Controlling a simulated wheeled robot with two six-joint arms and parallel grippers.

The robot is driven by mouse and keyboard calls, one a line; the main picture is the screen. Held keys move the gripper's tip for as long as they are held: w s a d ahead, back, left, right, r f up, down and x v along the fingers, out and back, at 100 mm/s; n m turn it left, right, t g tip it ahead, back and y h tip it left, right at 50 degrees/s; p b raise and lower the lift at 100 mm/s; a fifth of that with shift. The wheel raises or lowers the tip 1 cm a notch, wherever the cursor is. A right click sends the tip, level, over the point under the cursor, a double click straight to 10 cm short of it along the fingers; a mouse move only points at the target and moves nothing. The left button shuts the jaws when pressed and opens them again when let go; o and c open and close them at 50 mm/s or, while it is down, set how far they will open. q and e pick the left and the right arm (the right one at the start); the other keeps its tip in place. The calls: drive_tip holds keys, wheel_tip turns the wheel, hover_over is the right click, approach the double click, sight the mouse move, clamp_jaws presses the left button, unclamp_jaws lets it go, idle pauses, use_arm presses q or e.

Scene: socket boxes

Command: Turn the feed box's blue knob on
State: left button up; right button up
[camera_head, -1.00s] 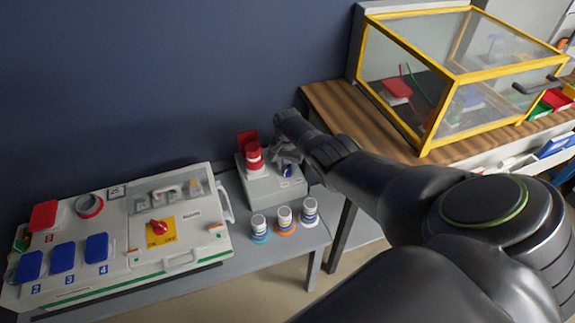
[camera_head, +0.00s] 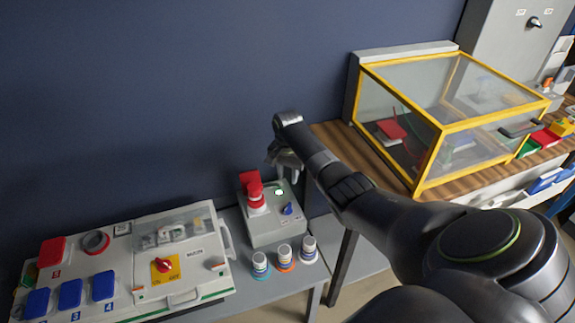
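The feed box (camera_head: 279,230) is a small grey box on the grey table, with a red connector (camera_head: 252,186) standing on its left part. Its blue knob (camera_head: 288,209) sits on the right of the top face, and a pale lit spot (camera_head: 279,192) shows behind it. My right gripper (camera_head: 284,160) is above the back of the box, clear of the knob. Its fingers are small and dark, and their gap cannot be made out. My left gripper is not in view.
A large white socket box (camera_head: 208,284) with blue and red covers and a red switch stands at the left. Several small capped bottles (camera_head: 285,258) stand in front of the feed box. A yellow-framed clear case (camera_head: 430,160) stands on the wooden bench at the right.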

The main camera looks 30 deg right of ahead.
drive_tip(key=shift+r, duration=1.35)
